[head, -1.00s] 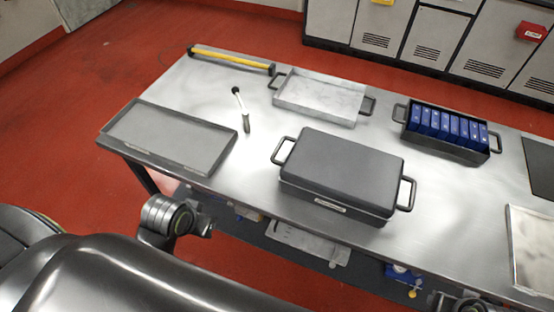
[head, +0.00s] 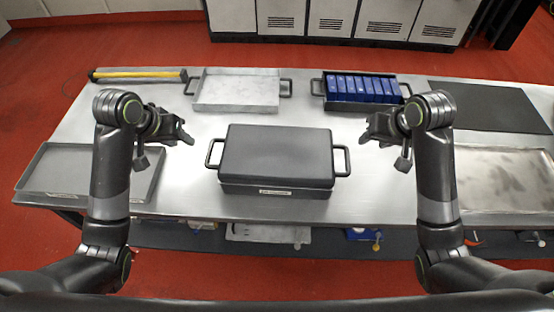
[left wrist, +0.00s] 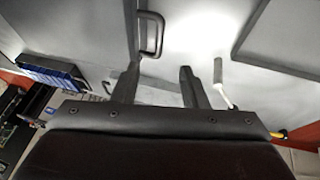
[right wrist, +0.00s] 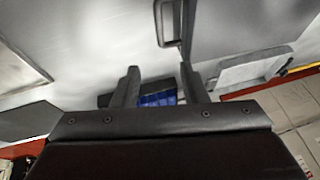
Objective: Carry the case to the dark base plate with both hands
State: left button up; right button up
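The dark grey case (head: 276,158) sits closed on the steel bench, with a loop handle at each end. My left gripper (head: 186,134) is open and empty, above and left of the case's left handle (head: 213,153). That handle shows beyond the fingers in the left wrist view (left wrist: 151,35). My right gripper (head: 370,134) is open and empty, above and right of the right handle (head: 342,160), which shows in the right wrist view (right wrist: 168,22). Neither gripper touches the case. The dark base plate (head: 490,107) lies flat and bare at the back right.
Behind the case are a light metal tray (head: 237,91) and a black-handled box of blue cells (head: 361,88). A yellow bar (head: 137,75) lies at the back left. A grey tray (head: 60,172) is at left, a pale metal tray (head: 505,181) at right.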

aim_at(208, 154)
pick_arm(q)
jog(key=x, duration=1.7)
jog(key=shift+d+f, duration=0.1)
jog(key=shift+f, duration=0.15)
pick_arm(e)
jog(key=x, duration=1.7)
jog(key=shift+w+f, duration=0.15)
jog(key=shift+f, duration=0.05)
pick_arm(q)
grip_shut()
pick_arm(e)
grip_shut()
pick_arm(q)
jog(key=shift+w+r, duration=0.25)
jog(key=shift+w, duration=0.05)
pick_arm(e)
jog(key=shift+w+r, duration=0.25)
